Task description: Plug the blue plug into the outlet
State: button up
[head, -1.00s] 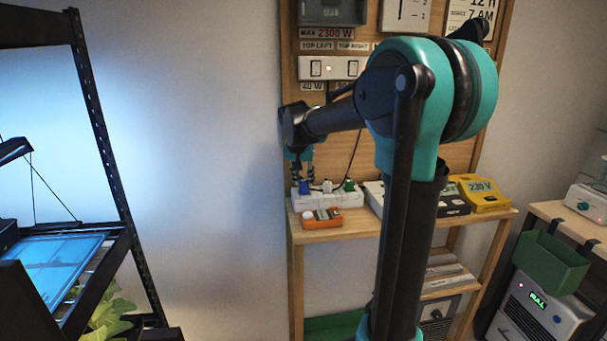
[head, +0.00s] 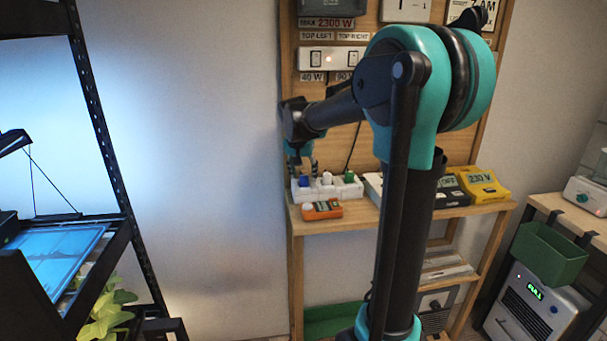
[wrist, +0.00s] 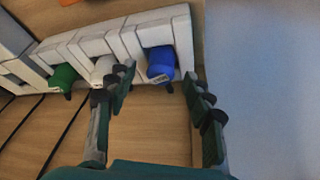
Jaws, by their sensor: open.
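The blue plug (wrist: 160,62) stands in the right-hand slot of a white three-slot holder (wrist: 112,38) in the wrist view. A white plug (wrist: 103,68) and a green plug (wrist: 63,76) stand in the other slots. My gripper (wrist: 158,84) is open and empty, with the blue plug's end in view between its fingers. In the head view my gripper (head: 303,164) is just above the blue plug (head: 304,181), on the left of the row. A white wall panel (head: 333,59) with two dark squares and a small light is on the board; I cannot tell whether it is the outlet.
An orange device (head: 322,210) lies in front of the holder on the wooden shelf (head: 400,218). A dark meter and a yellow 230 V meter (head: 483,186) stand to the right. A black plant rack (head: 100,130) stands at the left, with clear wall between.

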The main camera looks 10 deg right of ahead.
jog(key=v, duration=1.2)
